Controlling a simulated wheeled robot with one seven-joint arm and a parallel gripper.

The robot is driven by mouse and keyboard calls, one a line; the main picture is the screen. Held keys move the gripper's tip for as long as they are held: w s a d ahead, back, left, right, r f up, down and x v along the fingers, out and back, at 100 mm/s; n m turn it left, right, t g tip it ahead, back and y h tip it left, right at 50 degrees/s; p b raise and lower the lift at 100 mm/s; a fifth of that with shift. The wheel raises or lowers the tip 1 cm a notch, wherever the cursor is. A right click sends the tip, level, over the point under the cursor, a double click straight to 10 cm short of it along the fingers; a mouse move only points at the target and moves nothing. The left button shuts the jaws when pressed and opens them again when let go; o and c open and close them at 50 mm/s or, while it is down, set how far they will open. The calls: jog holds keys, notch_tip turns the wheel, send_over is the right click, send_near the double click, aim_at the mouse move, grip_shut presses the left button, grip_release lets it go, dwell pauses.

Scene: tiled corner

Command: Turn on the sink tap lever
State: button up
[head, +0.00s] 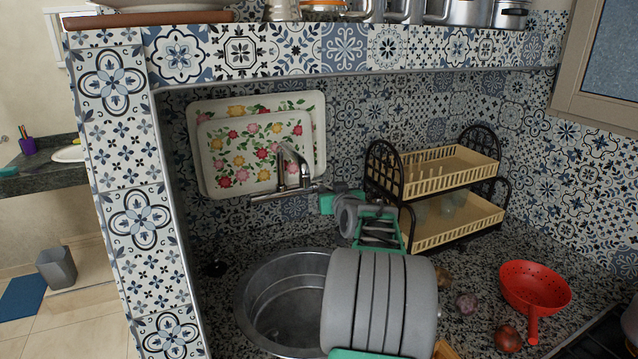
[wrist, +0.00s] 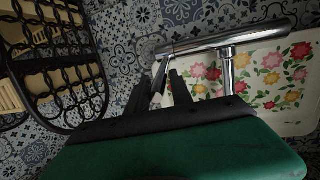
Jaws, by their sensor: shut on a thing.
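The chrome sink tap (head: 283,178) is on the tiled wall above the round metal sink (head: 255,285). In the wrist view the tap (wrist: 228,68) crosses the upper right as a shiny tube. My gripper (head: 321,192) is at the right end of the tap in the head view. In the wrist view its dark fingers (wrist: 162,88) close around a slim light piece, the tap lever (wrist: 160,78). The lever is mostly hidden by the fingers, and its exact angle cannot be told. No running water shows at the spout.
A floral tray (head: 222,160) leans on the wall behind the tap. A dish rack (head: 440,185) stands close to the right of my gripper. My arm covers part of the sink.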

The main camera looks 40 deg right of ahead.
jog(key=shift+d+r, duration=0.1)
jog(key=shift+r, duration=0.05)
jog(key=shift+c, duration=0.3)
jog(key=shift+w+d+r, duration=0.15)
jog(key=shift+w+r, duration=0.2)
jog(key=shift+r, duration=0.35)
jog(key=shift+w+d+r, duration=0.1)
jog(key=shift+w+r, duration=0.2)
jog(key=shift+r, duration=0.35)
jog(key=o, duration=0.8)
jog(key=shift+f, duration=0.1)
jog(key=b+v, duration=0.3)
jog(key=v, duration=0.5)
jog(key=shift+f+b, duration=0.1)
jog(key=shift+b, duration=0.25)
